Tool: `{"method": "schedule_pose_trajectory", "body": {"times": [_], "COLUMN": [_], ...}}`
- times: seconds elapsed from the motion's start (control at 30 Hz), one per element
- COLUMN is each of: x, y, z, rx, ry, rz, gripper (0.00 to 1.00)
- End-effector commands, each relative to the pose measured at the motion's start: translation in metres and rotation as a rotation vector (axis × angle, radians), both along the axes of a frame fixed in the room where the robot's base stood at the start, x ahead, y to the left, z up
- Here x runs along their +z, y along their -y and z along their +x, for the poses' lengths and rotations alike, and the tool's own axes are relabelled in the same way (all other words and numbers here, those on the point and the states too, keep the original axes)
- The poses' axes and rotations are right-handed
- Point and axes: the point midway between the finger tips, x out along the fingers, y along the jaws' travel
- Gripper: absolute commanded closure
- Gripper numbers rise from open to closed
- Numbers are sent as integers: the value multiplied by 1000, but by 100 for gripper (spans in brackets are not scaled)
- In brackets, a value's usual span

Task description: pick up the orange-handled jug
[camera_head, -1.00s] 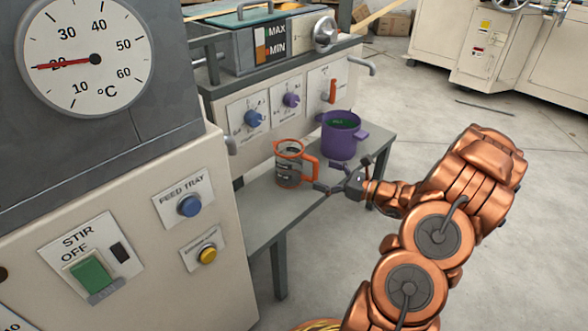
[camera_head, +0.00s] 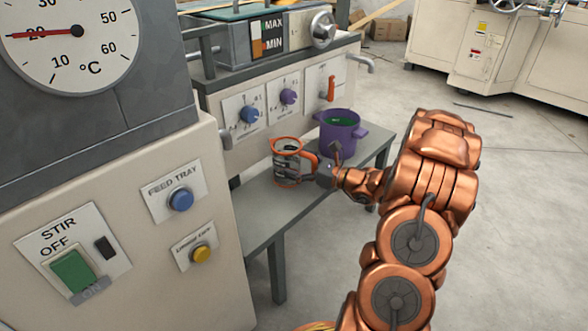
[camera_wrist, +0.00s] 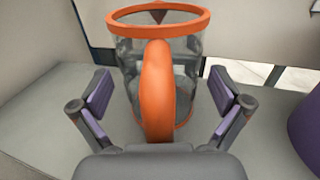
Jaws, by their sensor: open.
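The orange-handled jug (camera_head: 289,160) is clear, with an orange rim and handle, and stands upright on the grey bench. In the wrist view the jug (camera_wrist: 190,50) is straight ahead, its orange handle (camera_wrist: 157,90) facing me. My gripper (camera_wrist: 160,95) is open, with one finger on each side of the handle and clear space between fingers and handle. In the head view my gripper (camera_head: 310,170) is at the right side of the jug, partly covering it. Whether the palm touches the handle cannot be told.
A purple pot (camera_head: 341,138) with green contents stands on the bench (camera_head: 262,215) just right of the jug; its edge shows in the wrist view (camera_wrist: 306,130). The machine panel with knobs (camera_head: 250,114) rises behind. The bench front is bare.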

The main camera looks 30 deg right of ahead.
Motion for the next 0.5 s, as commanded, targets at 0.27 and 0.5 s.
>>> {"method": "schedule_pose_trajectory", "body": {"times": [0.27,0.5], "x": [1,0], "y": [0,0], "z": [0,0], "rx": [1,1], "ry": [0,0], "rz": [0,0], "gripper": [17,42]}}
